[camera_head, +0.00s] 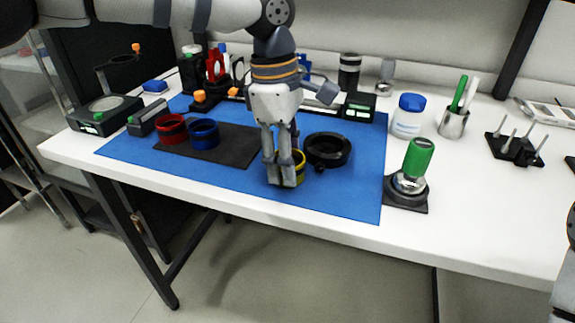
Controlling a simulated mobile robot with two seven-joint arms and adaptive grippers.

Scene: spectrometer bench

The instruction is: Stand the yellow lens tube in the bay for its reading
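The yellow lens tube (300,166) stands on the blue mat (340,200), mostly hidden behind the fingers of my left gripper (283,180). Only its yellow side and rim show, to the right of the fingers. The gripper points straight down, with its fingers low at the tube. I cannot tell whether they are closed on it or only around it. A black round ring-shaped holder (328,150) sits just right of the tube; I cannot tell whether it is the bay. My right gripper is not in view.
Red (172,130) and blue (204,134) tubes stand on a dark pad (235,148) to the left. A green-handled tool on a black base (407,190) stands right of the mat. A white jar (408,116) is behind it. The mat's front right is clear.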

